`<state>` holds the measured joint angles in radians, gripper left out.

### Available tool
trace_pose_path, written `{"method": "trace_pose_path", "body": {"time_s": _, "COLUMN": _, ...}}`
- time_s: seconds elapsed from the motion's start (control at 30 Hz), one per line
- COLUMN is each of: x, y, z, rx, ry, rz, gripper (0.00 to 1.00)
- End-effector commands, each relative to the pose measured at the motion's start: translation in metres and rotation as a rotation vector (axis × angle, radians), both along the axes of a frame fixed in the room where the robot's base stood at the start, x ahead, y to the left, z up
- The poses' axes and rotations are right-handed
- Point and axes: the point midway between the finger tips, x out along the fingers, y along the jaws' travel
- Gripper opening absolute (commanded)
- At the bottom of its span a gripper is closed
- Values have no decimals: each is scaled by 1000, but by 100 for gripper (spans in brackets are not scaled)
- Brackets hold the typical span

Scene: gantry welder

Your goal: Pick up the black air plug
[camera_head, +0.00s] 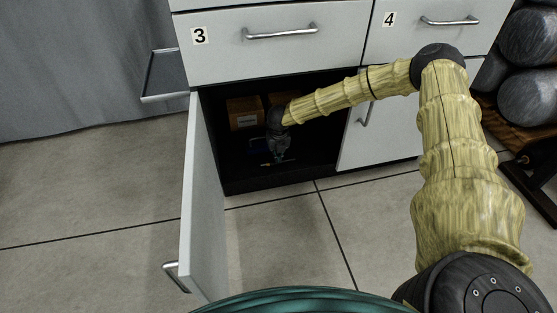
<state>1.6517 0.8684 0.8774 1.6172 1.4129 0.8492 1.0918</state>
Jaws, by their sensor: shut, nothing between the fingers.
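My gripper (279,156) points down inside the open lower cabinet (265,185), close above its dark floor. It is shut and empty. I cannot make out the black air plug against the dark cabinet interior. Small greenish and light-coloured bits (268,163) show at the fingertips, too small to identify.
An orange-brown box (244,113) stands behind my gripper to the left, with another partly hidden by my arm. The open cabinet door (203,205) juts forward on the left. Drawer 3 (275,38) is above the opening. The closed door (378,135) bounds the right side.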

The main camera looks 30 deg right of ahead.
Motion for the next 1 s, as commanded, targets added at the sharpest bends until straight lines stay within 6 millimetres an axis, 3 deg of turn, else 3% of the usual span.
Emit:
{"method": "trace_pose_path", "body": {"time_s": 0.57, "x": -3, "y": -1, "z": -9, "rx": -2, "ry": 5, "rz": -1, "gripper": 0}}
{"method": "trace_pose_path", "body": {"time_s": 1.0, "x": -33, "y": 7, "z": -10, "rx": -2, "ry": 8, "rz": 0, "gripper": 0}}
